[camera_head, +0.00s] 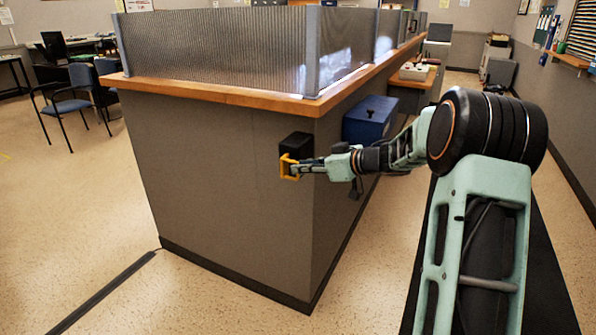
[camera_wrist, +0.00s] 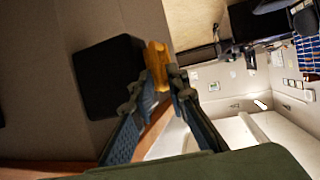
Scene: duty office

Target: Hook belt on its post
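A yellow-orange piece (camera_head: 288,167), which looks like the belt's end handle, is at the corner of the grey counter. My gripper (camera_head: 297,168) is shut on it from the right. In the wrist view the yellow piece (camera_wrist: 157,65) sits between my two fingertips (camera_wrist: 156,82). A black box-shaped fitting (camera_head: 296,146) is at the counter corner just above the piece in the head view. It also shows in the wrist view (camera_wrist: 107,77), beside the yellow piece. I cannot tell whether they touch. No strap shows clearly, and I cannot make out a separate post.
The grey counter (camera_head: 225,180) has a wooden top (camera_head: 220,94) and mesh screens (camera_head: 240,45). A blue box (camera_head: 370,120) stands close behind my forearm. A blue chair (camera_head: 70,105) stands at the left. The speckled floor left of the counter is largely open.

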